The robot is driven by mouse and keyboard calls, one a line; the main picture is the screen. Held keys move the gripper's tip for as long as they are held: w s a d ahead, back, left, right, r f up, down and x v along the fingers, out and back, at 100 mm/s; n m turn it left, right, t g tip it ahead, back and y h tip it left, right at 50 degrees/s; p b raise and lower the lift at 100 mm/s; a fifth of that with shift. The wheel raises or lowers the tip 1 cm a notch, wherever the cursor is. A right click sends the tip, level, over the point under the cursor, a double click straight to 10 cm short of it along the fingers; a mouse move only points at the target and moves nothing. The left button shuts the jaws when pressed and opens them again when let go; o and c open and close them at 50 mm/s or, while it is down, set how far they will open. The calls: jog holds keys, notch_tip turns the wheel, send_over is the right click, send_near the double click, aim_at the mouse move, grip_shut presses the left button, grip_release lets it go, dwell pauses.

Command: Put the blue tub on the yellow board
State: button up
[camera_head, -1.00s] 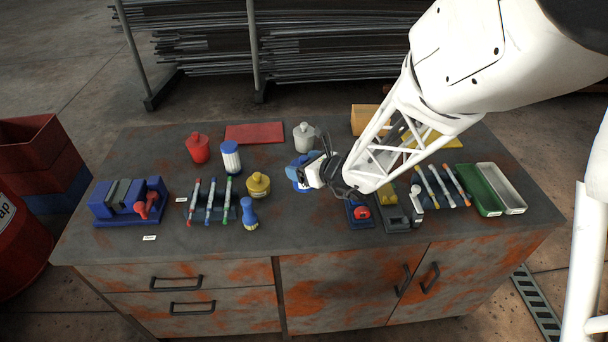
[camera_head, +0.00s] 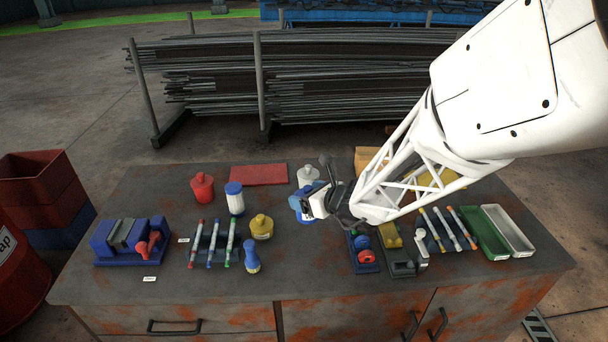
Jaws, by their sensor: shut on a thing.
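The blue tub (camera_head: 296,203) is at my gripper (camera_head: 314,205), near the middle of the bench, in front of the grey jar. My gripper is shut on the tub, and the jaws and wrist hide part of it. A white part shows low on it. The gap between tub and bench is hard to judge. The yellow board (camera_head: 452,182) lies at the back right of the bench, largely hidden behind my arm.
A grey jar (camera_head: 307,177), a red jar (camera_head: 202,188), a blue-lidded white jar (camera_head: 235,199) and a yellow jar (camera_head: 261,228) stand around. A red board (camera_head: 258,174) lies behind. The front middle is clear.

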jog(key=shift+r, duration=0.1)
notch_tip(320, 180, up, 5)
jog(key=shift+r, duration=0.1)
jog(key=w+d+m+t+h, duration=0.1)
jog(key=w+d, duration=0.3)
jog(key=d, duration=0.5)
jog(key=w+d+m+h, duration=0.1)
jog(key=w+d, duration=0.2)
jog(key=d, duration=0.6)
jog(key=w+d+t, duration=0.1)
jog(key=w+d, duration=0.3)
jog(key=d, duration=0.5)
jog(key=d+m+h, duration=0.2)
jog(key=d, duration=1.5)
notch_tip(320, 180, down, 9)
jog(key=shift+w, duration=0.2)
jog(key=w+d, duration=0.3)
jog(key=w, duration=0.4)
jog(key=w+d+f, duration=0.1)
jog(key=w+d, duration=0.2)
jog(key=w, duration=0.4)
jog(key=shift+w+f, duration=0.25)
jog(key=shift+f, duration=0.05)
